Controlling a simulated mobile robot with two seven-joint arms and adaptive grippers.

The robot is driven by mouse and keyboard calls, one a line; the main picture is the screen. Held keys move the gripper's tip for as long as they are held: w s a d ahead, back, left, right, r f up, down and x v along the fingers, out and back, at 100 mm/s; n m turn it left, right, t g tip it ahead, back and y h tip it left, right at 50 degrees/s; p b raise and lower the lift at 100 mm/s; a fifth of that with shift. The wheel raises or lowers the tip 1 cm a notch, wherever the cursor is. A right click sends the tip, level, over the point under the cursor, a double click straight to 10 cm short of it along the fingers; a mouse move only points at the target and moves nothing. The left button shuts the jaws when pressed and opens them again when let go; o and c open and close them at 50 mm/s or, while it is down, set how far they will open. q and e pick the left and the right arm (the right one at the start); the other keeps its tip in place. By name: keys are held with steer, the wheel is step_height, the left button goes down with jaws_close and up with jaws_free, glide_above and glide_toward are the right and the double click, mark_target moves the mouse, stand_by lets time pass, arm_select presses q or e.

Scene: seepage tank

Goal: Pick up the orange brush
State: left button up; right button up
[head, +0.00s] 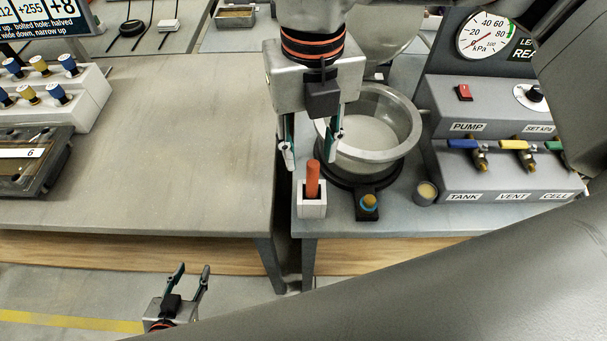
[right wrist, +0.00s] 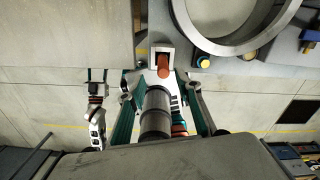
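The orange brush (head: 313,180) stands upright, handle up, in a small white holder (head: 312,208) at the front left corner of the right-hand bench. The holder hides its lower end. My right gripper (head: 309,157) points down just above the brush, open and empty, its two fingers apart on either side of the handle's line. In the right wrist view, the orange handle (right wrist: 164,66) shows between the fingertips (right wrist: 160,80), with no visible grip on it. My left gripper (head: 193,271) is open and empty, low in front of the left-hand bench.
A metal bowl (head: 405,125) on a dark stand is close right of the holder. A brass-coloured knob (head: 369,201) and small cup (head: 425,192) are nearby. The valve panel (head: 490,183) stands further right. The left-hand bench (head: 170,150) has a wide clear top; a narrow gap separates the benches.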

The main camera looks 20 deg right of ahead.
mark_target(313, 175)
steer(key=f, duration=0.5)
steer(key=f+p, duration=0.1)
steer(key=f, duration=0.1)
steer(key=shift+d+f, duration=0.25)
steer(key=shift+d, duration=0.1)
steer(key=shift+c, duration=0.3)
jaws_close()
